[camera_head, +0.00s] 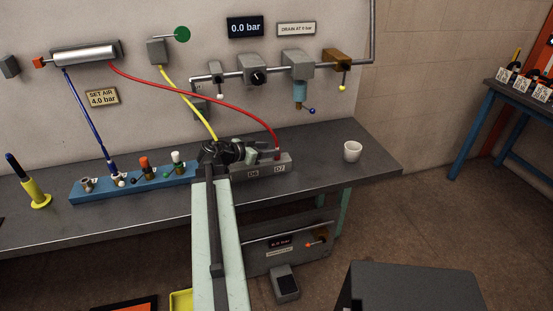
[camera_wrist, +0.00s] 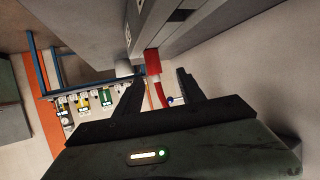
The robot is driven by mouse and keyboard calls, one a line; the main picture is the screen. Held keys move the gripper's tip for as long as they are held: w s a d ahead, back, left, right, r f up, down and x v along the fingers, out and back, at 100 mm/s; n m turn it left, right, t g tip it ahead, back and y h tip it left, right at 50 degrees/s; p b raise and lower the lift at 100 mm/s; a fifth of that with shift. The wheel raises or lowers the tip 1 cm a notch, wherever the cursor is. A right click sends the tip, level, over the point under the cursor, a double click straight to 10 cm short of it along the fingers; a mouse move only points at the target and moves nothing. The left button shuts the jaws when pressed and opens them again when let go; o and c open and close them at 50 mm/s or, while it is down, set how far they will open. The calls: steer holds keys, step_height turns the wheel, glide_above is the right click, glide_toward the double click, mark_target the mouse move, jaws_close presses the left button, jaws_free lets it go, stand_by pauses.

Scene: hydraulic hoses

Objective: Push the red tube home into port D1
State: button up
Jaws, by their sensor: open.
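The red tube (camera_head: 222,101) runs from the silver cylinder at the upper left down to the right end of the grey port block (camera_head: 271,169). Its lower end stands on the block, above a label that looks like D2. A second label to its left is hard to read, so I cannot pick out D1. My gripper (camera_head: 248,152) is over the left part of the block and hides some of it. In the wrist view my gripper (camera_wrist: 160,77) is open, and the red tube (camera_wrist: 152,63) shows beyond and between its fingers, against the grey block. Its seating depth is unclear.
A yellow tube (camera_head: 186,98) drops behind my gripper. A blue rack (camera_head: 135,183) with several fittings and a blue tube (camera_head: 84,115) stand left. A white cup (camera_head: 352,151) stands right of the block. The bench (camera_head: 320,175) around the cup is mostly clear.

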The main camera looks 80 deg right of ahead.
mark_target(282, 155)
steer(key=b+x, duration=0.1)
steer(key=x, duration=0.2)
steer(key=b+x, duration=0.1)
steer(key=x, duration=0.3)
steer(key=shift+s+f, duration=0.15)
steer(key=shift+s, duration=0.3)
jaws_close()
